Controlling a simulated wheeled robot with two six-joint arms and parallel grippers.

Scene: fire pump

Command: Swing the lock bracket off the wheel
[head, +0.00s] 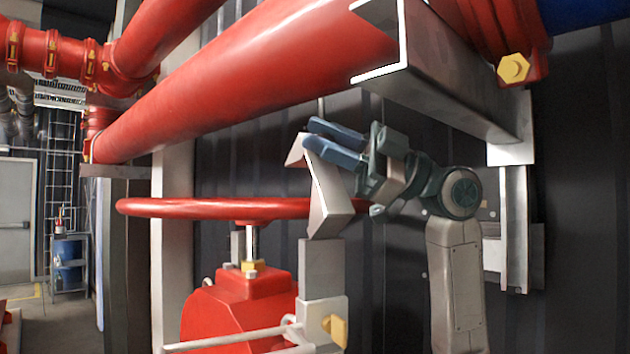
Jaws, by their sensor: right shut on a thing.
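The red handwheel (190,208) lies level on its stem above a red valve body (240,310). The lock bracket (328,200) is a bent grey metal plate at the wheel's right side. It stands across the rim and hides part of it. A grey post (320,268) is just below it. My right gripper (312,138) comes in from the right with blue fingers at the bracket's upper edge, and it is shut on the bracket. The exact contact between the fingers and the plate is partly hidden. My left gripper is not in view.
A thick red pipe (250,75) runs above the wheel and gripper. A grey steel beam (450,90) juts out above my right arm. A yellow bolt (338,330) sits on the lower mount. Open space shows left of the wheel.

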